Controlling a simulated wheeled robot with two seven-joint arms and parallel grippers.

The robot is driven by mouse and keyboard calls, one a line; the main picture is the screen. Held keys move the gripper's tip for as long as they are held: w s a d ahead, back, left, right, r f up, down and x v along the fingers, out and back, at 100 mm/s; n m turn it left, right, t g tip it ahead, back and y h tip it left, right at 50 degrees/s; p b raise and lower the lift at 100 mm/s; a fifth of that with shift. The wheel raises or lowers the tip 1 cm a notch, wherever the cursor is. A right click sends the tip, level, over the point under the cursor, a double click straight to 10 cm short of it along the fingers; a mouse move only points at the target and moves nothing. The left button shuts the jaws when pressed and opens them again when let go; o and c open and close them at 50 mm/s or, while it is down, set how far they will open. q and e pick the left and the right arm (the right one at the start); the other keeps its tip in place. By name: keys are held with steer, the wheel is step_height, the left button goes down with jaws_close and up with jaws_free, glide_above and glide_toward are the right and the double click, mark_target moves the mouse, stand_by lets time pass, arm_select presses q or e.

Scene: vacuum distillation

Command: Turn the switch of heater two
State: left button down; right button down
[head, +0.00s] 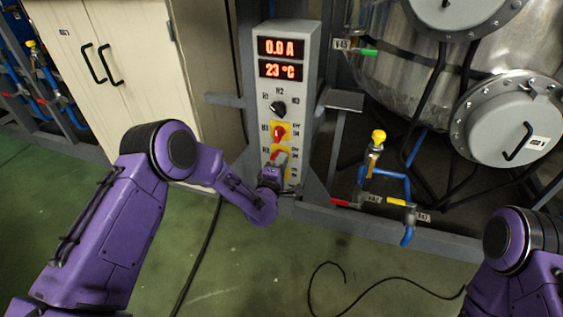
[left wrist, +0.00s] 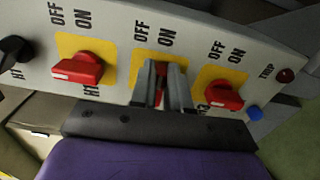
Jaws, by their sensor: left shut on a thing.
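The switch of heater two is a red rotary handle (left wrist: 161,69) on a yellow OFF/ON plate, the middle of three in the left wrist view. My left gripper (left wrist: 162,88) is shut on this switch, one grey finger on each side, hiding most of the handle; its exact angle cannot be told. In the head view my left gripper (head: 276,166) reaches the lower part of the grey control panel (head: 308,100). The heater one switch (head: 279,132) is red and sits just above. My right gripper is outside the head view; only my right arm shows at the lower right.
Another red switch (left wrist: 221,95) sits close to the right of my fingers in the left wrist view. A black knob (head: 278,109) is above; the display (head: 281,47) reads 0.0 A and 23 °C. Pipes with valves (head: 375,150) and a steel tank (head: 400,70) stand right.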

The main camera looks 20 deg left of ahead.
arm_select(q)
steer(key=shift+f+m, duration=0.15)
steer(key=shift+m, duration=0.25)
steer(key=c, duration=1.1)
jaws_free()
steer(key=shift+s, duration=0.1)
steer(key=s+p, duration=0.1)
steer(key=s, duration=0.9)
steer(key=shift+s+a, duration=0.2)
steer(key=shift+a, duration=0.05)
